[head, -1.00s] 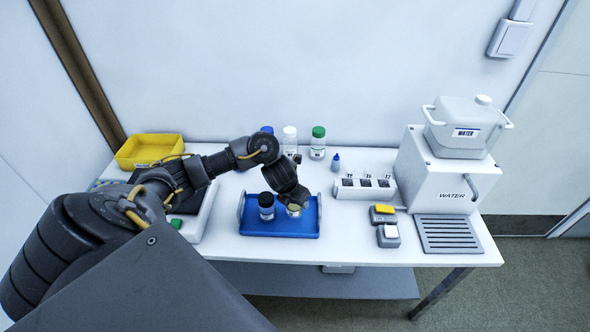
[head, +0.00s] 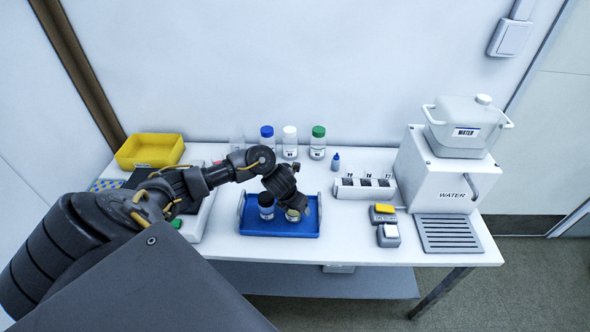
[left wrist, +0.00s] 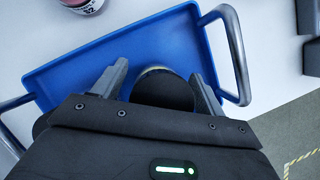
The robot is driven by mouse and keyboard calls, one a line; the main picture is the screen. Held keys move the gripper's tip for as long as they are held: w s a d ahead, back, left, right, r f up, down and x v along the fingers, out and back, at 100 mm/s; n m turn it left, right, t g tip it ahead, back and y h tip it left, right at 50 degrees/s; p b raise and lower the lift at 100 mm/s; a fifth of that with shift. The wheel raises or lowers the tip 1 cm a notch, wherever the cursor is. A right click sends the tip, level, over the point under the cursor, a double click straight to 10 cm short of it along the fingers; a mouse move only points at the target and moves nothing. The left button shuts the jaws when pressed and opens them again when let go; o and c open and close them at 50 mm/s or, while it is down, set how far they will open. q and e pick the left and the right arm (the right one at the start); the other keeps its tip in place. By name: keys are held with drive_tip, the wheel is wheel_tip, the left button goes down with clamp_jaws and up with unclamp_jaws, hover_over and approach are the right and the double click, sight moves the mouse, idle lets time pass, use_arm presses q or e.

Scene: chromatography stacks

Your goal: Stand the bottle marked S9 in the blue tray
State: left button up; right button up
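The blue tray (head: 255,228) lies at the table's front edge and fills much of the left wrist view (left wrist: 75,75). A dark bottle (head: 266,207) with a pale label stands in its left half. A smaller bottle with a yellowish rim (head: 293,215) stands in the tray just right of it, under my left gripper (head: 299,204). I cannot read S9 on either one. In the left wrist view the fingers of my left gripper (left wrist: 162,84) are spread on both sides of a dark round top with a pale rim (left wrist: 157,70), with gaps. My right gripper is out of view.
Behind the tray stand blue-capped (head: 267,135), white-capped (head: 290,143) and green-capped (head: 318,143) bottles. A white rack (head: 350,193), two small devices and a water dispenser (head: 440,175) are to the right. A yellow bin (head: 150,151) is at left.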

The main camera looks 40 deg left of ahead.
use_arm(q)
drive_tip(key=shift+r, duration=0.1)
drive_tip(key=p+v, duration=0.4)
drive_tip(key=v, duration=0.8)
idle(0.4)
